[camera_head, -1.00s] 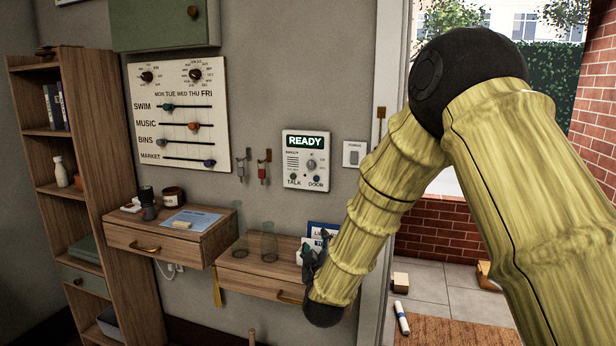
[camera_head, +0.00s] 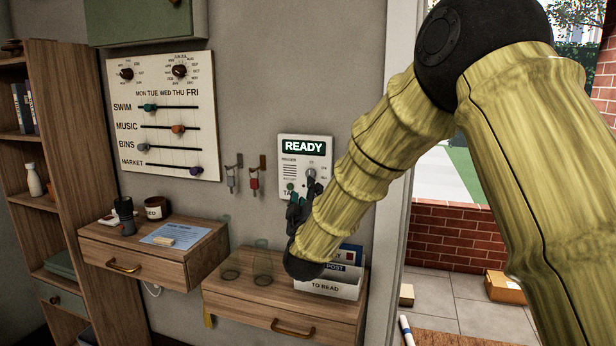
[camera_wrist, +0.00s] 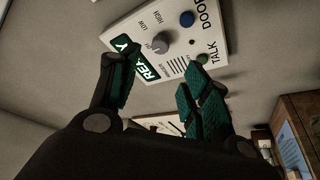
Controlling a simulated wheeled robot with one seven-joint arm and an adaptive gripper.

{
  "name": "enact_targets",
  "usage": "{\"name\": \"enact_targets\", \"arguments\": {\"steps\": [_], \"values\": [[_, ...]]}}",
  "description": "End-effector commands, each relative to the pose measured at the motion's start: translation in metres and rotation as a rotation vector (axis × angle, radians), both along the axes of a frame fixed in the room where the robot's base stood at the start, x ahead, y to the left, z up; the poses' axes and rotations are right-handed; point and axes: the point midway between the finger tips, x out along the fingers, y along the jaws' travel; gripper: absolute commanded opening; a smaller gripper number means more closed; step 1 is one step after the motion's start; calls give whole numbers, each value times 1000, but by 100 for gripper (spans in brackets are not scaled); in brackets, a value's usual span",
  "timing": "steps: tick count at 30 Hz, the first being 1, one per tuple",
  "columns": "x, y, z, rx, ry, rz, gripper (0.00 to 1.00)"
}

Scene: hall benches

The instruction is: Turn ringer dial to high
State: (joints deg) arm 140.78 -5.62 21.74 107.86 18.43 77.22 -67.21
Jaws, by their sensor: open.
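The white intercom panel (camera_head: 292,165) is on the wall and has a green READY sign at its top. Its grey ringer dial (camera_head: 311,173) sits at the panel's right side, just above my gripper. In the wrist view the dial (camera_wrist: 161,42) shows clearly, with the words LOW and HIGH beside it; its exact setting is hard to read. A blue button (camera_wrist: 187,19) and a green button (camera_wrist: 202,58) are on the same panel. My gripper (camera_wrist: 158,85) is open and empty, its fingers apart in front of the panel and short of the dial. In the head view my gripper (camera_head: 299,200) covers the panel's lower part.
A drawer shelf (camera_head: 265,298) below holds glass jars (camera_head: 262,265) and a letter holder (camera_head: 328,286). Another drawer shelf (camera_head: 150,262) is to the left. Hooks (camera_head: 254,176) hang left of the panel. A slider board (camera_head: 160,117) is on the wall.

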Motion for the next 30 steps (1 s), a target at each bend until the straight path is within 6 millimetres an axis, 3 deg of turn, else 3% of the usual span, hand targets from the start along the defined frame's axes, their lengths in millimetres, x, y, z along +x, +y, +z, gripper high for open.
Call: {"name": "enact_targets", "arguments": {"steps": [9, 15, 30], "values": [[50, -8, 14, 3, 1, -7, 47], [74, -8, 20, 2, 1, -7, 47], [85, -6, 23, 1, 1, -4, 47]]}}
